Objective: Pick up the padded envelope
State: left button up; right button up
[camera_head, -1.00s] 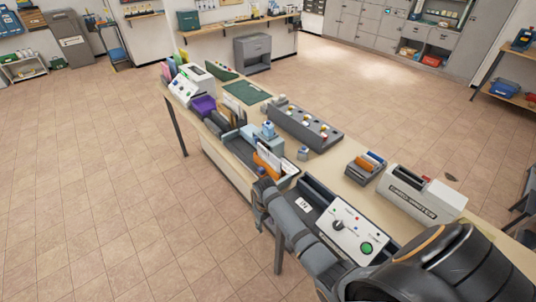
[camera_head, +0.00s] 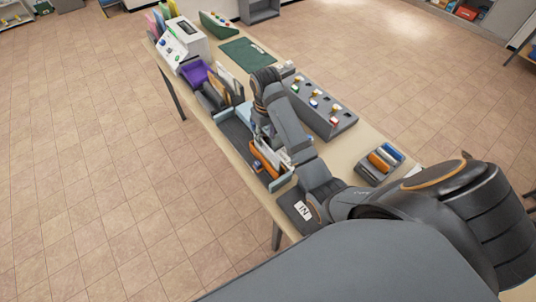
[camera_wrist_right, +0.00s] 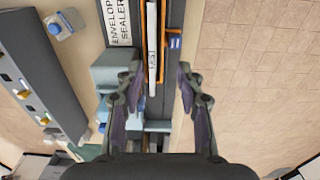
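Upright mail, orange and white, stands in a grey tray (camera_head: 235,139) on the long table; I cannot tell for sure which piece is the padded envelope. An orange piece (camera_head: 264,158) shows beside my right arm in the head view. In the right wrist view, a thin white edge (camera_wrist_right: 152,42) and an orange edge (camera_wrist_right: 163,25) stand upright ahead. My right gripper (camera_wrist_right: 159,72) is open, its fingers on either side of the line of the mail, with nothing gripped. In the head view my arm hides part of the tray. My left gripper is out of view.
The envelope sealer (camera_wrist_right: 118,22) and pale blue blocks (camera_wrist_right: 110,70) sit close to the fingers. A grey unit with several small knobs (camera_head: 322,106) stands on the table's right. Floor is open left.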

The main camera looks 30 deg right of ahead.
aim_at(267, 146)
jog(key=f, duration=0.2)
jog(key=w+f+p, duration=0.1)
jog(key=f, duration=0.1)
jog(key=w+d+f+p, duration=0.1)
jog(key=f, duration=0.1)
jog(key=shift+w+d, duration=0.1)
jog(key=shift+f+p, duration=0.5)
jog(key=shift+f, duration=0.05)
jog(key=shift+s+f, duration=0.2)
jog(key=shift+f, duration=1.05)
jog(key=shift+w, duration=0.1)
jog(key=c, duration=0.5)
jog(key=shift+c, duration=1.3)
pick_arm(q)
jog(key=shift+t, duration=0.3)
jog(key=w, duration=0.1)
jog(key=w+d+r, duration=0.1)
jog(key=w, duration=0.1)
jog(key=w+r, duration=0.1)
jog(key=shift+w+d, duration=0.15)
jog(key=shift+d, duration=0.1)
pick_arm(e)
grip_shut()
